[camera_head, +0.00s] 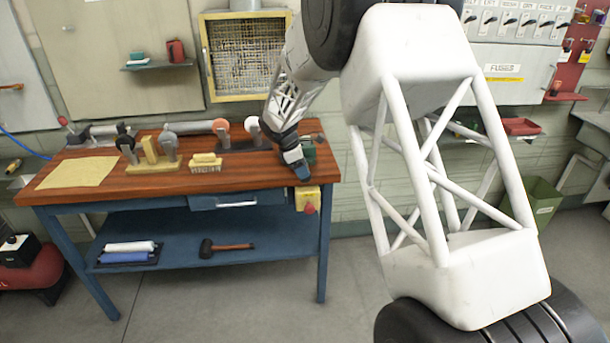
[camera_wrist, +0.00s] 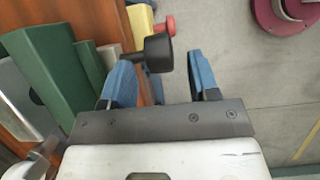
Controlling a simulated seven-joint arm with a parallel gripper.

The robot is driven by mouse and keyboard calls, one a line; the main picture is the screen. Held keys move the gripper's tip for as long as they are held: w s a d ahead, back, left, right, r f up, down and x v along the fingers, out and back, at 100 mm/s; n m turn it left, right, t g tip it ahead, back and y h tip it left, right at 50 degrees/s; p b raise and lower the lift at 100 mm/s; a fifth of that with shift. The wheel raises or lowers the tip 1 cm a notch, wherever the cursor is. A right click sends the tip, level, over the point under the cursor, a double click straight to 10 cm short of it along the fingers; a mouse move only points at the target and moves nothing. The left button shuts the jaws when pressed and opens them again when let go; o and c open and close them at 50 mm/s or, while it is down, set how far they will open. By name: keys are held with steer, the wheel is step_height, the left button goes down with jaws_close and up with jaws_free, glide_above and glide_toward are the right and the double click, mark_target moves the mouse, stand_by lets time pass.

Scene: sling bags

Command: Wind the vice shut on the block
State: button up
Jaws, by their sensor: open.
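The green vice (camera_head: 309,152) stands at the right end of the wooden bench, partly hidden by my gripper (camera_head: 297,170). In the wrist view the vice's green body (camera_wrist: 45,65) fills the left side. A black round knob (camera_wrist: 158,47), which looks like part of the vice's handle, lies in the gap between the blue fingers of my gripper (camera_wrist: 162,65). The fingers are apart, with the knob nearer the left one. I cannot tell whether they touch it. The block in the vice cannot be made out for certain.
The bench (camera_head: 250,177) also carries a yellow labelled block (camera_head: 206,163) and several clamp-like tools left of the vice. A yellow box with a red button (camera_head: 308,198) hangs at its front right corner and also shows near the knob in the wrist view (camera_wrist: 141,22).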

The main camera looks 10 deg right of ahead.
steer(key=shift+x, duration=1.6)
steer(key=c, duration=0.9)
